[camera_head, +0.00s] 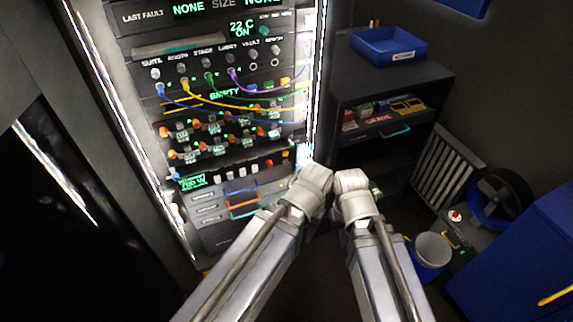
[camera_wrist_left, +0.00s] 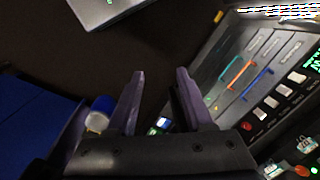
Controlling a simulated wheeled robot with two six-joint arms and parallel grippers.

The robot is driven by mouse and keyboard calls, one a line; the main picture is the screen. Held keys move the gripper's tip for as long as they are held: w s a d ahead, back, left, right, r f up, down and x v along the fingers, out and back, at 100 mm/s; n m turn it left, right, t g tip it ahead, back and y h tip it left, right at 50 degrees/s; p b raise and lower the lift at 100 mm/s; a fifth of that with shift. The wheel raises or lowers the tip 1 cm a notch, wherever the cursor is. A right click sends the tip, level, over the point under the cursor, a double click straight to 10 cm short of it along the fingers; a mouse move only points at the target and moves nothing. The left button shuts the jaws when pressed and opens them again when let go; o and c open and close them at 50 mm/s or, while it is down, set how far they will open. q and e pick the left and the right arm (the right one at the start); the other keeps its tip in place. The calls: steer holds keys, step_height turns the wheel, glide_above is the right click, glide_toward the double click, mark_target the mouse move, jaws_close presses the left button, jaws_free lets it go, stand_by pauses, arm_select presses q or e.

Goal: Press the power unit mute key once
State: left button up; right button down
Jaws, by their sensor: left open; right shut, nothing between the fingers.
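The power unit (camera_head: 232,195) is at the bottom of the rack, with a green lit display (camera_head: 193,182) and a row of pale keys (camera_head: 242,171) ending in a red key (camera_head: 268,165). The left wrist view shows the pale keys (camera_wrist_left: 271,102) and red key (camera_wrist_left: 247,126) at the right. Key labels are too small to read, so I cannot tell which is mute. My left gripper (camera_wrist_left: 160,95) is open and empty, apart from the keys. My right gripper (camera_head: 358,182) is shut and empty, right of the rack; its fingers are mostly hidden.
Above the power unit are knobs and patch cables (camera_head: 235,95). Below its keys are drawers with coloured handles (camera_head: 243,204). A dark shelf (camera_head: 375,78) with a blue tray (camera_head: 388,46) stands right of the rack. A bucket (camera_head: 432,252) and blue cabinet (camera_head: 520,250) are at right.

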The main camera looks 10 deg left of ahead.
arm_select(q)
jaws_close()
stand_by(1.1)
